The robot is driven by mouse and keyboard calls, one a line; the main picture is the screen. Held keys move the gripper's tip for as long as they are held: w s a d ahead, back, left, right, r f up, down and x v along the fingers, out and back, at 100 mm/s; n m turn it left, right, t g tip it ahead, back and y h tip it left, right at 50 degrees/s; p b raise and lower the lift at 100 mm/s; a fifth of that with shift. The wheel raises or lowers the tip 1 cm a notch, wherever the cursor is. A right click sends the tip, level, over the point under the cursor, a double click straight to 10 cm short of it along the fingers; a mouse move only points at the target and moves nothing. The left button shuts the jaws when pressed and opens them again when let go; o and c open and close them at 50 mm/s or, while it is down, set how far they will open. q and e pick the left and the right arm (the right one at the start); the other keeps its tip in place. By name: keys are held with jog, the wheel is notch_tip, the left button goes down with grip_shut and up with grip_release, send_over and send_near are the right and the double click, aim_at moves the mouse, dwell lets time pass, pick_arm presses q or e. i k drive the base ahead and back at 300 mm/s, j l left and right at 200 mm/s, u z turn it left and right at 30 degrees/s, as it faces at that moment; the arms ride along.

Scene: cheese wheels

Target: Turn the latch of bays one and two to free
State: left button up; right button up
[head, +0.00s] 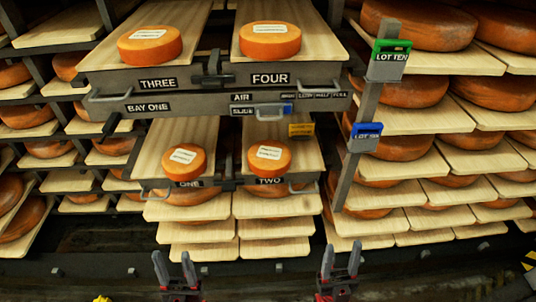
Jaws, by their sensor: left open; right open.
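Bay one (168,155) and bay two (300,155) are the lower pair of pale wooden boards, with ONE and TWO labels at their front edges. Each carries a small orange cheese wheel, one (184,163) on the left and one (269,158) on the right. A dark upright piece (228,172) stands between the boards; whether it is their latch, and how it is turned, I cannot tell. A similar dark latch-like part (212,68) sits between THREE and FOUR. My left gripper (174,264) and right gripper (340,262) are open and empty, low in front of the rack, apart from it.
Grey handles stick out from the fronts. A post (357,140) with green and blue tags stands right. Shelves of cheese wheels surround the rack.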

aim_at(227, 185)
jog(key=i+j, duration=0.1)
jog(key=j, duration=0.95)
jog(key=i+j, duration=0.15)
jog(key=j, duration=0.4)
jog(key=z, duration=0.05)
